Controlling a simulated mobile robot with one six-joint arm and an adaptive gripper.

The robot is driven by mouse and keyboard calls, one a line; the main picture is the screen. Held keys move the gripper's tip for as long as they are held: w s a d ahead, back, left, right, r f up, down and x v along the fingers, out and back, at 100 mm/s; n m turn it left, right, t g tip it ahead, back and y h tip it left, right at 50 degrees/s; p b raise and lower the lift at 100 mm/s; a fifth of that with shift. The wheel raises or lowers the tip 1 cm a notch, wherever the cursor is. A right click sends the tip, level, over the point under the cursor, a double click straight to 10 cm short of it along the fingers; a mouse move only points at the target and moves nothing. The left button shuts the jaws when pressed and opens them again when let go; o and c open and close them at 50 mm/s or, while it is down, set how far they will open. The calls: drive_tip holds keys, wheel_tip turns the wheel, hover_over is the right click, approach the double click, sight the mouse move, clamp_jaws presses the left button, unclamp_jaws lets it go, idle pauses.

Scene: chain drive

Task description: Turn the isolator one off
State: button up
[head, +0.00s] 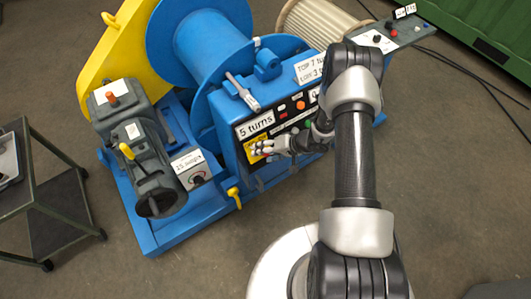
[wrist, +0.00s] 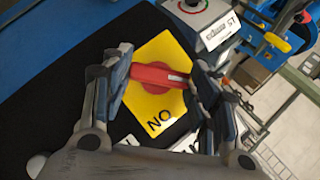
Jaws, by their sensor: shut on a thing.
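The isolator is a red rotary handle (wrist: 160,77) on a yellow plate (wrist: 166,47), seen in the wrist view on the black panel. The handle lies roughly level across the plate, and the plate's "ON" lettering reads upside down below it. My gripper (wrist: 160,70) has one finger at each end of the handle and is shut on it. In the head view, my gripper (head: 264,148) is at the yellow plate (head: 254,157) on the lower left of the panel, under the "5 turns" label (head: 255,125). There the fingers hide the handle.
A small box with a dial (head: 197,178) stands left of the panel, and a yellow lever (head: 234,194) is below. Red and orange buttons (head: 300,105) sit right of my gripper. A cart (head: 40,195) stands left.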

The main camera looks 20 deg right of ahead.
drive_tip(key=shift+n+h, duration=0.3)
drive_tip(key=shift+n, duration=0.1)
drive_tip(key=o, duration=1.1)
drive_tip(key=shift+c, duration=0.2)
drive_tip(key=v, duration=1.2)
drive_tip(key=shift+w+r, duration=0.1)
